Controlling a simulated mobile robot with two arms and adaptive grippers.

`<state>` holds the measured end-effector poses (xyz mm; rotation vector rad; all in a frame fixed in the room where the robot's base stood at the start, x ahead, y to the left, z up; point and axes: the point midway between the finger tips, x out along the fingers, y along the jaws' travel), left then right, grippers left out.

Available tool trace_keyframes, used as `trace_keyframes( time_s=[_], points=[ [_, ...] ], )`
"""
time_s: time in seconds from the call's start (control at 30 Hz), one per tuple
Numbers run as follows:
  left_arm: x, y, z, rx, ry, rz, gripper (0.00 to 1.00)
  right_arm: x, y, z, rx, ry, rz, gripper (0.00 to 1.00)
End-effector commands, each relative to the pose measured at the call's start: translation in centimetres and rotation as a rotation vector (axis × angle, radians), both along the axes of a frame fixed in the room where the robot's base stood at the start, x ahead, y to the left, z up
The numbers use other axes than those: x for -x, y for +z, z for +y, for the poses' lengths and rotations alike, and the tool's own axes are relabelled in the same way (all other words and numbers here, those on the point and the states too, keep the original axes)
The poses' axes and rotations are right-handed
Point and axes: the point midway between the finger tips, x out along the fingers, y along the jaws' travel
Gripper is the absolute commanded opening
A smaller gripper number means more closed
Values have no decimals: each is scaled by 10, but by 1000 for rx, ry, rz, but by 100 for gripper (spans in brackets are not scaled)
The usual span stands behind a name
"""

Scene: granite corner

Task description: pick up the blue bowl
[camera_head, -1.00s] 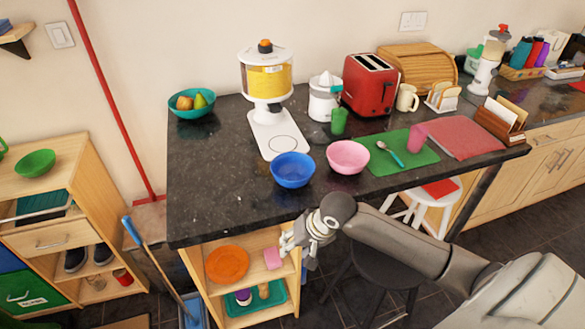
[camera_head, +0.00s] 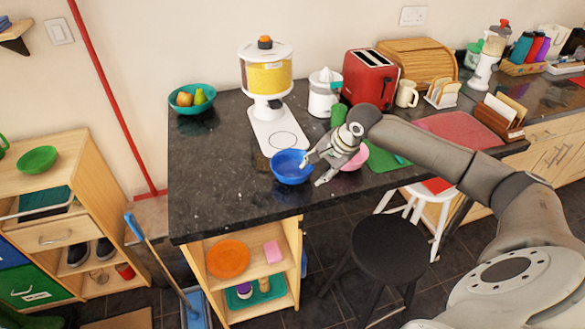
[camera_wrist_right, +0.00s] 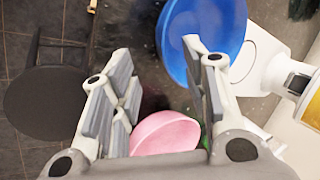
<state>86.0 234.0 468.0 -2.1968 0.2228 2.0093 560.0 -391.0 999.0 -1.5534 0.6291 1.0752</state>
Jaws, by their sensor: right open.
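The blue bowl (camera_head: 289,168) stands upright near the front edge of the dark counter, and it fills the upper right of the right wrist view (camera_wrist_right: 220,22). My right gripper (camera_head: 311,172) is open and empty at the bowl's right side. In the right wrist view the spread fingers (camera_wrist_right: 156,65) show, and the right finger overlaps the bowl's image. I cannot tell whether a finger touches the bowl. My left gripper is not in view.
A pink bowl (camera_head: 354,160) sits close by on the right, partly hidden behind my right gripper. A white dispenser (camera_head: 270,134) stands behind the blue bowl. A teal fruit bowl (camera_head: 190,108) is at the back left. The counter's left part is clear. A black stool (camera_head: 389,247) stands in front.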

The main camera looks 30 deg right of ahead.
Motion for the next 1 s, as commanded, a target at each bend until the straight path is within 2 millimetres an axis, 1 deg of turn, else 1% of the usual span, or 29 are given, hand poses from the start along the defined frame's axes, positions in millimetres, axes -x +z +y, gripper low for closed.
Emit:
trace_keyframes(
  time_s=[0.17,0.33,0.4,0.5,0.6,0.8,1.0],
  points=[
    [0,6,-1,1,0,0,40,-8,-8,3,-1,0,-1,42],
    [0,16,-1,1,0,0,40,-22,-23,8,-1,1,-1,42],
    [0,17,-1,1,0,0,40,-26,-33,9,1,1,1,42],
    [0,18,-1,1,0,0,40,-30,-41,10,0,1,-1,42],
    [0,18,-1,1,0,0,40,-31,-45,10,3,1,-1,42],
    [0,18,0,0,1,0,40,-31,-46,10,3,2,-1,42],
    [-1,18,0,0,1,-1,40,-31,-46,10,3,2,-1,17]
  ],
)
